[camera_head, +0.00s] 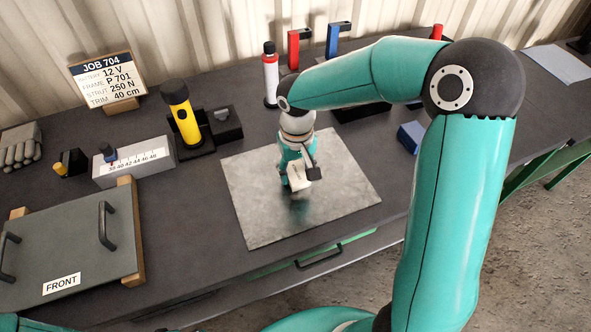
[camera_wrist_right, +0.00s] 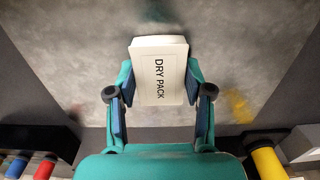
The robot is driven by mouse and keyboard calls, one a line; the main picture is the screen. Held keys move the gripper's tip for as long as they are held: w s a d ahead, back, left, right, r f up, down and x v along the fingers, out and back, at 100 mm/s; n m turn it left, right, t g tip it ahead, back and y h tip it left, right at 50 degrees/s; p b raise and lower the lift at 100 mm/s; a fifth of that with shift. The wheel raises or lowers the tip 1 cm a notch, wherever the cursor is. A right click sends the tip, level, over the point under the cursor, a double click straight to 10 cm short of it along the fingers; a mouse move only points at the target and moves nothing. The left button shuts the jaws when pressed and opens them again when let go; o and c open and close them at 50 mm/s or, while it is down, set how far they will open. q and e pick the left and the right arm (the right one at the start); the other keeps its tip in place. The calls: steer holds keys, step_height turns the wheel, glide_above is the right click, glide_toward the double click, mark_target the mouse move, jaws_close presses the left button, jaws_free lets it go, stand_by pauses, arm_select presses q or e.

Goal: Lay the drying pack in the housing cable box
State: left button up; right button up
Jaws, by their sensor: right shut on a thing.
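In the head view the right gripper (camera_head: 299,170) holds the pack over the grey metal sheet (camera_head: 245,205); I cannot tell how far above. I cannot pick out a housing cable box in either view. A grey panel labelled FRONT (camera_head: 75,245), with two black handles, rests on wooden blocks at left. My left gripper is not in view.
A yellow torch (camera_head: 182,115) stands in a black holder behind the sheet. A scale block (camera_head: 133,162) and a JOB 704 sign (camera_head: 107,83) are at left. Most of the sheet is clear.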

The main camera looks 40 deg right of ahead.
steer(key=o, duration=1.2)
steer(key=shift+c, duration=0.2)
steer(key=shift+r, duration=0.1)
step_height(320, 180, up, 11)
steer(key=shift+f, duration=0.2)
steer(key=shift+o, duration=0.5)
steer(key=r, duration=0.1)
steer(key=s+r, duration=0.1)
steer(key=r, duration=0.3)
steer(key=shift+s+a+r, duration=0.15)
steer(key=shift+s+r, duration=0.1)
glide_above(301, 178)
step_height(301, 178, down, 11)
steer(key=shift+r, duration=0.1)
steer(key=shift+a+f, duration=0.15)
steer(key=shift+f, duration=2.65)
